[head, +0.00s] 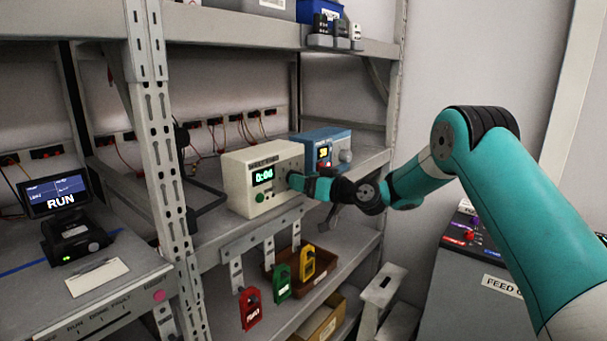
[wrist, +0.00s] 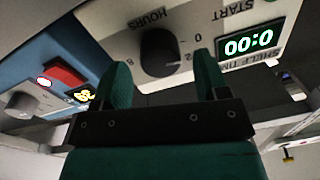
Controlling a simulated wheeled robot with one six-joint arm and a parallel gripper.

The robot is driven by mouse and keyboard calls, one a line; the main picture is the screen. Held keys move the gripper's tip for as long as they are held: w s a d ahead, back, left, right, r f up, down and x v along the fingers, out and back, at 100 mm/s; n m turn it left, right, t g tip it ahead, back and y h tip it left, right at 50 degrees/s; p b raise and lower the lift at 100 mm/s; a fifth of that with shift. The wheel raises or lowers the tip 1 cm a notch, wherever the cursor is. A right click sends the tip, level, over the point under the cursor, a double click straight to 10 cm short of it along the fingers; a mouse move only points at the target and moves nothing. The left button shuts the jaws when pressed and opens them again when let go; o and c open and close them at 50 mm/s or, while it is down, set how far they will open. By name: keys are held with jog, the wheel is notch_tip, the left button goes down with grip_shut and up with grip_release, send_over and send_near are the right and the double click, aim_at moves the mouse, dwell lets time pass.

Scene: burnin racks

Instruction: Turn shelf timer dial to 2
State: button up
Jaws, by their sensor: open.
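The shelf timer (head: 240,190) is a cream box on the middle shelf, with a green lit display (head: 263,176). Its face also fills the top of the wrist view (wrist: 110,15), upside down. The dark round dial (wrist: 160,48) sits there beside the word HOURS, with 0, 2 and 8 marked around it. Which mark it points at is not clear. My gripper (wrist: 163,75) is open, its two green fingers on either side below the dial in the picture. Contact cannot be told. In the head view my gripper (head: 295,183) is at the timer's right front and hides the dial.
A blue device (head: 325,142) with a yellow display stands close on the timer's right. A rack upright (head: 165,130) stands to the left. Red, green and yellow tags (head: 250,308) hang below the shelf edge. A grey cabinet (head: 465,275) is at the right.

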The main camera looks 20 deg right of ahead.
jog(key=shift+w+a, duration=0.25)
jog(key=shift+w, duration=0.1)
jog(key=c, duration=0.9)
jog(key=shift+c, duration=0.2)
jog(key=m+b, duration=0.2)
jog(key=m, duration=0.5)
jog(key=shift+m+b, duration=0.3)
jog(key=shift+b, duration=0.1)
jog(key=shift+m, duration=0.3)
